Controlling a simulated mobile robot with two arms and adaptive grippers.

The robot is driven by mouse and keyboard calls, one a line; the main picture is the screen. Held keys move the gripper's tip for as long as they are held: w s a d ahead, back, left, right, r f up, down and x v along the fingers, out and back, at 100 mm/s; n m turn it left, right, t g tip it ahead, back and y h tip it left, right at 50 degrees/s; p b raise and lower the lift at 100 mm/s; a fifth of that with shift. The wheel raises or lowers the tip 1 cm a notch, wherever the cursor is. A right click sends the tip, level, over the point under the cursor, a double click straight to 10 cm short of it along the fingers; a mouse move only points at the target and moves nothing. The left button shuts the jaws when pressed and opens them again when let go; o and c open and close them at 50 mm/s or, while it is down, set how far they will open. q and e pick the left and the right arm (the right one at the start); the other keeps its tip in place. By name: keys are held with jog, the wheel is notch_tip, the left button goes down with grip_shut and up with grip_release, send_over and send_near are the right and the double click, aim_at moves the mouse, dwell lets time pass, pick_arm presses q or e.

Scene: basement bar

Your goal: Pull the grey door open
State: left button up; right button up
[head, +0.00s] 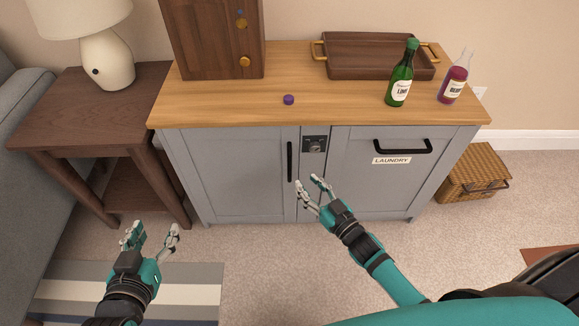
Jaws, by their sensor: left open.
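The grey door (237,172) is the left front panel of a grey cabinet with a wooden top. It is closed and has a vertical black bar handle (289,161) near its right edge. My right gripper (306,181) is in front of the cabinet, just right of the handle's lower end in the picture. Its fingers are apart with nothing between them, and it does not appear to hold the handle. My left gripper (155,229) is open and empty at the lower left, over the floor, well away from the door.
A drawer front labelled LAUNDRY (392,160) and a lock plate (314,144) are right of the door. On top stand a green bottle (400,78), a red bottle (454,82), a tray (373,67) and a purple cap (288,99).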

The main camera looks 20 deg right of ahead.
aim_at(291, 166)
jog(key=b+x, duration=0.2)
jog(key=x, duration=0.6)
jog(key=shift+w+f, duration=0.1)
jog(key=shift+w, duration=0.15)
pick_arm(q)
notch_tip(291, 166, up, 10)
jog(key=w+d+t+h, duration=0.2)
jog(key=t, duration=0.4)
jog(key=shift+w, duration=0.15)
pick_arm(e)
jog(key=shift+w+a, duration=0.2)
jog(key=shift+w, duration=0.15)
pick_arm(q)
jog(key=shift+f, duration=0.1)
pick_arm(e)
grip_shut()
